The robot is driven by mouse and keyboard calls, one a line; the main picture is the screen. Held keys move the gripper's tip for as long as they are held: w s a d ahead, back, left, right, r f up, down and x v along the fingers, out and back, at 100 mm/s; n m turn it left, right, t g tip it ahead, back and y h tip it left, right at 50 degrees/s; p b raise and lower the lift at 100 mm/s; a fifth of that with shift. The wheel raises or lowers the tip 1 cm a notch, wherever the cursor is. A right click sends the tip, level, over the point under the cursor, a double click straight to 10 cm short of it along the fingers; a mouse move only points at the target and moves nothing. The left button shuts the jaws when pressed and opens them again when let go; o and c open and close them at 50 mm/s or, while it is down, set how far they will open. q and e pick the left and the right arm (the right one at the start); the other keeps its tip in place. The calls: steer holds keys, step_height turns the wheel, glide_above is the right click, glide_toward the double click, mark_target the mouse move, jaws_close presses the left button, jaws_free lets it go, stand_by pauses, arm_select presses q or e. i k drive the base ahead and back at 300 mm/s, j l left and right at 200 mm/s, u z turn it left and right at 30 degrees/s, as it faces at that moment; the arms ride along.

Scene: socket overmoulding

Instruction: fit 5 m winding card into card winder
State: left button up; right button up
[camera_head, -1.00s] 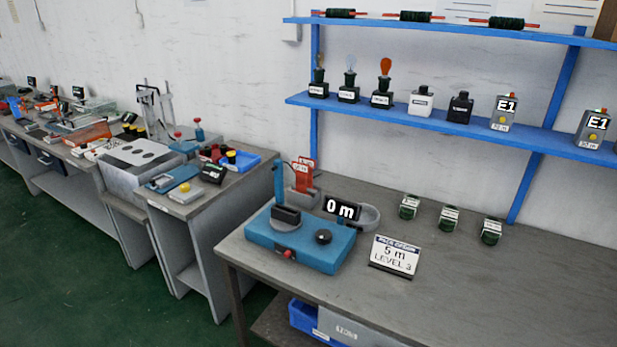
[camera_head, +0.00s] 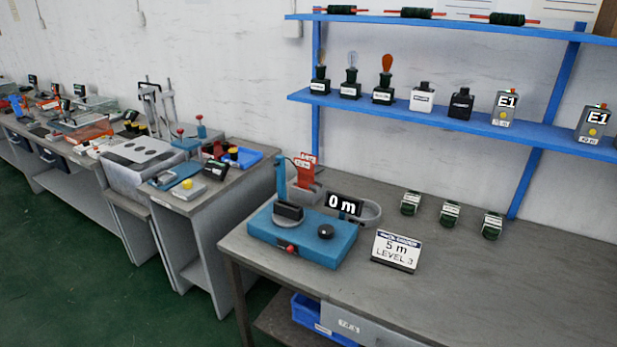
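The card winder is a blue box (camera_head: 325,250) on the near left of the grey bench, with a black block, a black knob and a red button. A blue post rises at its back left. Its display (camera_head: 343,204) reads "0 m". Red-orange cards (camera_head: 306,168) with white labels stand upright in a grey holder (camera_head: 303,190) behind the winder. Their print is too small to read surely, so I cannot tell which is the 5 m card. A sign (camera_head: 396,250) reads "5 m LEVEL 3". Neither gripper is in view.
Several dark green-and-white items (camera_head: 450,214) stand at the back of the bench. A blue shelf (camera_head: 450,119) with bulbs and boxes hangs above. The bench's right part is clear. Another equipment bench (camera_head: 205,205) stands left.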

mark_target(287, 214)
steer(key=l+u, duration=0.25)
steer(key=l, duration=0.65)
steer(key=l+u, duration=0.25)
steer(key=l, duration=0.6)
